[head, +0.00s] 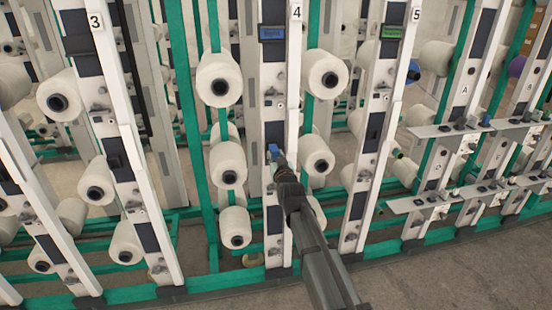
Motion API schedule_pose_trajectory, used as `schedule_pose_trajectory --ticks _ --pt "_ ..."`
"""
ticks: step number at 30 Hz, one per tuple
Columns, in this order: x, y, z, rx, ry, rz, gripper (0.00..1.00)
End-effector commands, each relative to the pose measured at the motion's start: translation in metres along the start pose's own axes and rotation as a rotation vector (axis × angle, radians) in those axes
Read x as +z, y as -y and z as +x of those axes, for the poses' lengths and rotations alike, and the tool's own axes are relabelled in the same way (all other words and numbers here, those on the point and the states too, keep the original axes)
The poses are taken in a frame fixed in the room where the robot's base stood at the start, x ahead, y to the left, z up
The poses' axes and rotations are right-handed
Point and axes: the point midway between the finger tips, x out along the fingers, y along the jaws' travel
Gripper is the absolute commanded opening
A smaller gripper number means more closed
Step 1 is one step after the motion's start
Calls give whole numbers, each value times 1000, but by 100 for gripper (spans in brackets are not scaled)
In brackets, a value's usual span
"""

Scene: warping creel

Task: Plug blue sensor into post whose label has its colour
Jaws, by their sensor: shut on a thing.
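My gripper (279,163) is shut on the small blue sensor (273,151). Both are in front of the lower middle of post 4 (294,100). Whether the sensor touches the post cannot be told from this view. Post 4 carries a blue label (272,33) near its top. Post 5 (402,85), to the right, carries a green label (391,32). The gripper and forearm hide part of post 4's lower right side.
White yarn cones, such as one left of post 4 (219,80) and one right of it (326,75), stick out on both sides. Grey shelves (470,130) stand at right. Bare floor (450,275) lies in front.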

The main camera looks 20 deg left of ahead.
Motion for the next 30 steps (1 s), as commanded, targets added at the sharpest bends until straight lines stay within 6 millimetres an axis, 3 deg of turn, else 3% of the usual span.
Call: schedule_pose_trajectory --ticks 30 --pt "0 0 16 0 0 0 0"
